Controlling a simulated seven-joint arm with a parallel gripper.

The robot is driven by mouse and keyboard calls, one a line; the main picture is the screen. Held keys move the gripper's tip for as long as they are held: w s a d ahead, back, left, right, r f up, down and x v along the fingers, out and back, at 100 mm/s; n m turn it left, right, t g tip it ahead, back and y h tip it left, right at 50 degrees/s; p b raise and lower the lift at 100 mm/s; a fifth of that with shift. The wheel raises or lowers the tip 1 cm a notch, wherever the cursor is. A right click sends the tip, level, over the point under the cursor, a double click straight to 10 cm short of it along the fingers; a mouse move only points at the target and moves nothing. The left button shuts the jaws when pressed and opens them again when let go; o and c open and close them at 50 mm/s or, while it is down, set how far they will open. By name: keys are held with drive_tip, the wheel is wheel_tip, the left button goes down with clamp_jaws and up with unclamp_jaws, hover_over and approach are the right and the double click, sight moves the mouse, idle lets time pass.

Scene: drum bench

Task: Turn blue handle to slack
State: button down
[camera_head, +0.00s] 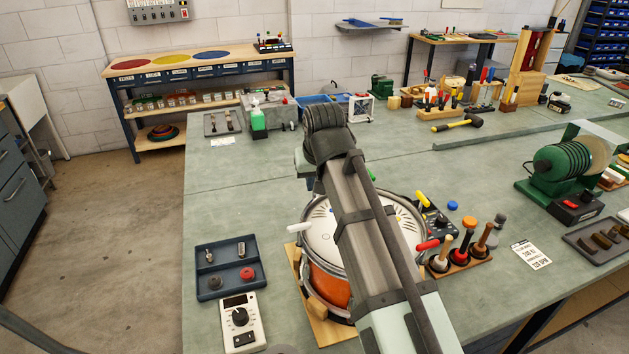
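The drum (318,232) has a pale head and an orange-red shell, and it sits on a wooden base (322,325). My arm crosses over it and hides much of its middle and right side. A yellow handle (422,198) and a red handle (428,245) show at the drum's right side. No blue handle can be made out; my arm may cover it. A small round blue piece (453,205) lies to the right of the yellow handle, and I cannot tell whether it belongs to a handle. My gripper's fingers do not show.
A rack of mallets (460,258) stands close to the drum's right. A dark tray (227,268) and a meter with a dial (240,322) lie at its left. A green grinder-like machine (562,165) stands further right.

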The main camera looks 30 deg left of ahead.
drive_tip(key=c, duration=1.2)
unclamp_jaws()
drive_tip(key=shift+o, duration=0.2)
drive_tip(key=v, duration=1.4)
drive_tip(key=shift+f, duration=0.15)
